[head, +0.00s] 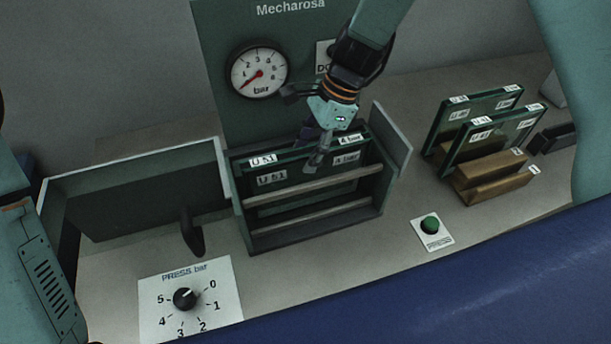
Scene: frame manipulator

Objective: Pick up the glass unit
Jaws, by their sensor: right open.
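A glass unit (290,170) with a dark green frame and white labels reading "U 51" and "4 bar" stands upright in the press (315,230), behind two grey horizontal bars. My right gripper (318,160) comes down from above at the top edge of this unit, between its labels. It is open; I cannot tell whether its fingers touch the frame. Two more green-framed glass units (497,133) with white labels stand at the right in brown wooden blocks. My left gripper is not in view; a teal arm part of mine shows at the left edge.
A gauge (259,72) on the green "Mecharosa" panel (225,30) has its red needle near the low end. A pressure knob (185,298) and a green button (430,225) sit in front. An open grey door (140,200) stands left of the press.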

